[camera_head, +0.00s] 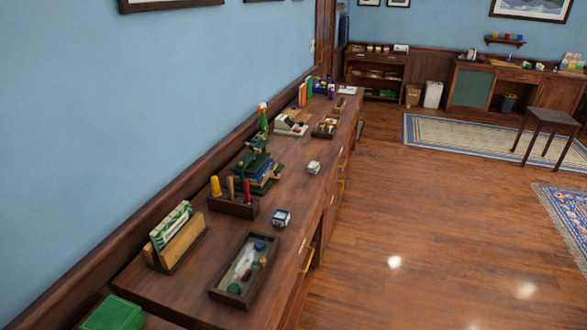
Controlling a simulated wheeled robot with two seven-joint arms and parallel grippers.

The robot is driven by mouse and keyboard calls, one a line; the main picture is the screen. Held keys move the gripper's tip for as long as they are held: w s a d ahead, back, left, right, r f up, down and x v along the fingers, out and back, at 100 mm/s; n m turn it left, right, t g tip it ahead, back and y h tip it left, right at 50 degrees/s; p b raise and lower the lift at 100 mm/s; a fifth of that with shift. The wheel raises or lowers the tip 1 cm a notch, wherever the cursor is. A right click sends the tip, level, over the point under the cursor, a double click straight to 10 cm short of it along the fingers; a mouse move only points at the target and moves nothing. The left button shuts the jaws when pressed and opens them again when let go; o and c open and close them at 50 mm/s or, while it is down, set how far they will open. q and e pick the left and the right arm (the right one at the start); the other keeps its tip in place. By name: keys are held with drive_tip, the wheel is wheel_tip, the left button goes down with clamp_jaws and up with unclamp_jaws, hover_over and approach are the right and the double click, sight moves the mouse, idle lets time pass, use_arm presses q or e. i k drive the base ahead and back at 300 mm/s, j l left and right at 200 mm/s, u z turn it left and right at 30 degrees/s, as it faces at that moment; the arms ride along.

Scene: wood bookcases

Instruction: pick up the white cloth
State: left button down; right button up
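I cannot pick out a white cloth for certain. A dark wooden tray (216,291) on the near part of the long wooden counter (160,281) holds a pale white item (245,262) among small green and blue things. It is too small to tell whether this is cloth. A small white object (313,167) sits farther along the counter, and a white and blue one (281,218) lies nearer. Neither of my grippers is in view.
A holder with upright handled tools (233,206), a wooden rack (176,244), a green box (112,314) and a white machine (291,126) stand on the counter. A stool (548,118) stands by a rug (455,134).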

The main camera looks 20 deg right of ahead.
sight(314, 167)
drive_tip(key=i+l+u, duration=0.4)
drive_tip(key=l, duration=0.15)
drive_tip(key=l+u, duration=0.2)
drive_tip(key=i+l+u, duration=0.2)
drive_tip(key=l, duration=0.25)
drive_tip(key=i+l, duration=0.1)
drive_tip(key=l, duration=0.35)
drive_tip(key=i+l+u, duration=0.1)
drive_tip(key=l, duration=0.35)
drive_tip(key=i+l, duration=0.15)
drive_tip(key=l, duration=0.3)
drive_tip(key=i+l, duration=0.1)
drive_tip(key=l, duration=0.4)
drive_tip(key=i+l+u, duration=0.1)
drive_tip(key=l, duration=0.35)
